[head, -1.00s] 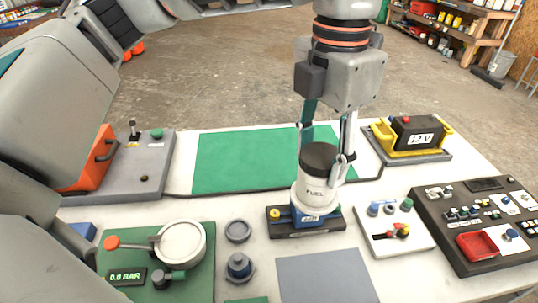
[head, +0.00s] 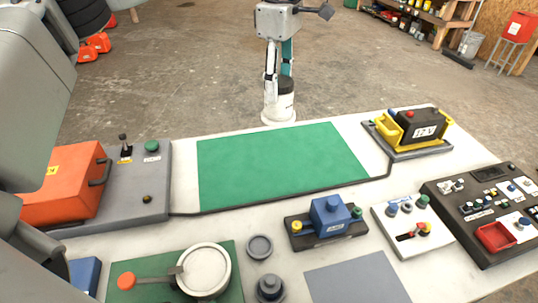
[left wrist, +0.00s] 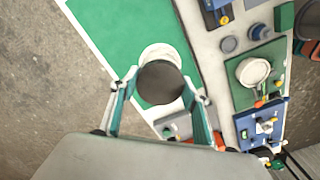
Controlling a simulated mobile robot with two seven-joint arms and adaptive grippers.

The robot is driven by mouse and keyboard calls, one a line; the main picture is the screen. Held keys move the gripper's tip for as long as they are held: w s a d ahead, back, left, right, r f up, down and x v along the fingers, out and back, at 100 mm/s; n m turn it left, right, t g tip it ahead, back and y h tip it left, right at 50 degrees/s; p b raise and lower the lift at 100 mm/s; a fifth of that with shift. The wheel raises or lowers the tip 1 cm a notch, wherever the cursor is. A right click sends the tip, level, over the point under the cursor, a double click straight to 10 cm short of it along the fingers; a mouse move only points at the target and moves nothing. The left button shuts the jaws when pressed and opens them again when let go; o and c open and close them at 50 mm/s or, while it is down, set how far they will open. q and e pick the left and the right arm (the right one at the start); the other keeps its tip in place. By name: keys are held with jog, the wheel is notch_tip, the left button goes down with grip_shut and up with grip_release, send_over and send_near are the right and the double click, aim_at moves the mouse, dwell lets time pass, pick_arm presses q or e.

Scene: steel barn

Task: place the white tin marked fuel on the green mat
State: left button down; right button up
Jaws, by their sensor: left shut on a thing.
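The white tin (head: 279,104) with a dark lid is upright in my left gripper (head: 279,76), whose fingers are shut on its sides. In the head view it shows just beyond the far edge of the green mat (head: 270,168). In the left wrist view the tin's dark lid (left wrist: 160,82) is between the fingers, with the mat (left wrist: 125,35) behind it. I cannot tell the height of the tin's base. The tin's lettering is not readable now. The mat lies flat and bare on the white table. My right gripper is not in view.
A blue block on a dark base (head: 330,217) stands in front of the mat. A 12V battery in a yellow tray (head: 412,132) is at the right; an orange case (head: 66,186) on a grey panel is at the left. A dark cable runs along the mat's front.

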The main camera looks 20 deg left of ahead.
pick_arm(q)
jog(key=shift+w+a+r+m, duration=0.15)
jog(key=shift+w+a+m, duration=0.35)
jog(key=shift+w+a, duration=0.4)
jog(key=shift+a, duration=0.3)
notch_tip(320, 180, down, 20)
jog(key=shift+r+b, duration=0.1)
jog(key=shift+b, duration=0.8)
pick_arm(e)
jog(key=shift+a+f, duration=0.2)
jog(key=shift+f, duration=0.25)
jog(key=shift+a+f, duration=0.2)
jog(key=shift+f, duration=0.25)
pick_arm(q)
jog(key=shift+f, duration=0.2)
jog(key=c, duration=1.1)
grip_release()
jog(key=shift+o, duration=0.2)
